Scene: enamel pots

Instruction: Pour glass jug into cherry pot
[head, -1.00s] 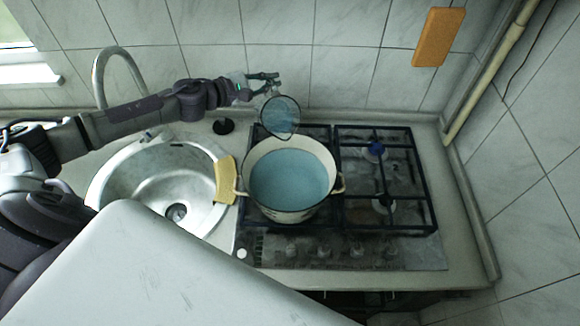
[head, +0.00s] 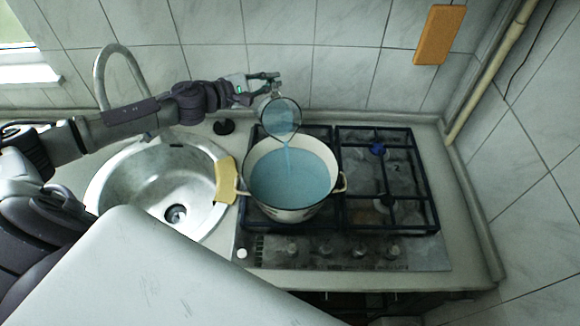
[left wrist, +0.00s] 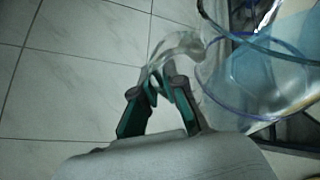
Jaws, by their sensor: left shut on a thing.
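The glass jug (head: 281,116) is clear with a dark rim and is tilted over the pot. A thin stream of blue liquid (head: 287,158) runs from its lip into the pot. The cherry pot (head: 290,209) is a cream enamel pot with two handles, holding blue liquid, on the hob's left side; its decoration is too small to make out. My left gripper (head: 264,84) is shut on the jug's handle, above the pot's back edge. The left wrist view shows its fingers (left wrist: 158,92) around the clear handle, with the jug (left wrist: 262,75) at the right. My right gripper is not in view.
The pot stands on the gas hob's grate (head: 338,190); the right burners are free. A steel sink (head: 150,190) with a tall tap (head: 104,75) lies left. A yellow sponge-like piece (head: 225,180) is beside the pot's left handle. A small black object (head: 224,127) sits behind.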

